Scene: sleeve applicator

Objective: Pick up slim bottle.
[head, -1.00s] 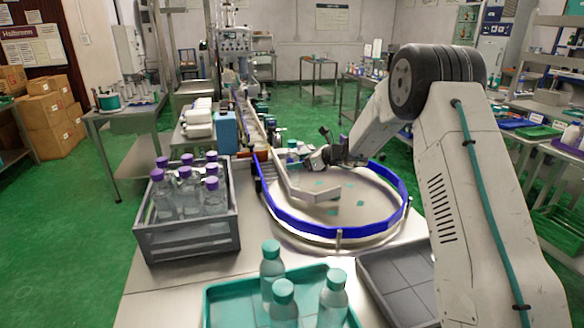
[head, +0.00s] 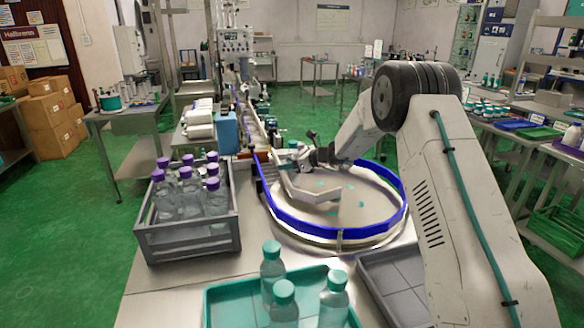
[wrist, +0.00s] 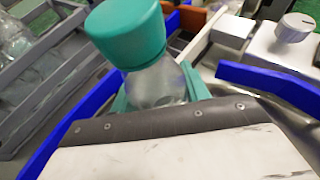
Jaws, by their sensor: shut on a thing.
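The slim bottle (wrist: 155,84) is clear with a teal cap (wrist: 127,32) and stands out large in the wrist view, slightly tilted in that picture. My gripper (wrist: 160,98) is shut on its body, with teal finger pads on both sides. The lower part of the bottle is hidden behind the wrist housing. In the head view my gripper (head: 298,159) is over the far left part of the round turntable (head: 365,208), near the conveyor end. The bottle is small there and mostly hidden by the gripper.
A grey crate (head: 190,242) of purple-capped bottles stands left of the turntable. A teal tray (head: 238,293) with teal-capped bottles is in front, and a grey divided tray (head: 385,290) sits beside it. A blue rail (head: 310,230) rings the turntable.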

